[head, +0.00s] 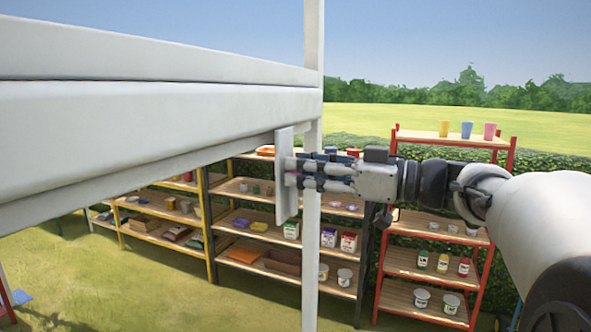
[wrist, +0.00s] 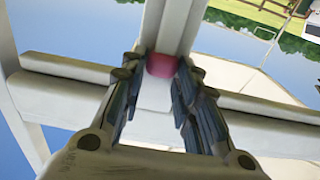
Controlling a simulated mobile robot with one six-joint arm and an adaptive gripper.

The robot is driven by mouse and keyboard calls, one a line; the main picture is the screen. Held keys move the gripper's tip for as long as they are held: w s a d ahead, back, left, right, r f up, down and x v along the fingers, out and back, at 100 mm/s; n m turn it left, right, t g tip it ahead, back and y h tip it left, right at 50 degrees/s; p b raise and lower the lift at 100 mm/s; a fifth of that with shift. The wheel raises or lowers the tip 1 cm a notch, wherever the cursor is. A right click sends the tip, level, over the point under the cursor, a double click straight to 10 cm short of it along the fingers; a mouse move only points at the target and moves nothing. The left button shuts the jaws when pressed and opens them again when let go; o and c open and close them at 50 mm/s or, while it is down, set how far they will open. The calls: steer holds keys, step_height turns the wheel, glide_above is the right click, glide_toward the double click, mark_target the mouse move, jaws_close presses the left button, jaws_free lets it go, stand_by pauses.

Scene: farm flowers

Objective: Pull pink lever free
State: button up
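A pink-red piece, likely the pink lever (wrist: 162,65), shows between my fingertips in the wrist view. In the head view only a small spot of it (head: 291,179) shows, against an upright pale plate (head: 285,190). My gripper (wrist: 162,68) points at the plate with one finger on each side of the pink piece, at its sides or very near them. It also shows in the head view (head: 295,173) from the side. I cannot tell whether the fingers press on the piece. The lever's shape and its joint to the plate are largely hidden.
A large pale grey beam (head: 150,120) fills the upper left, and a thin pale post (head: 312,250) stands beside my fingers. Behind are shelves with pots and boxes, including a red-framed shelf (head: 430,265) with cups on top. Grass lies beyond.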

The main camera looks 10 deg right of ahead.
jaws_close()
steer(key=shift+f+b, duration=0.15)
steer(key=shift+b, duration=0.2)
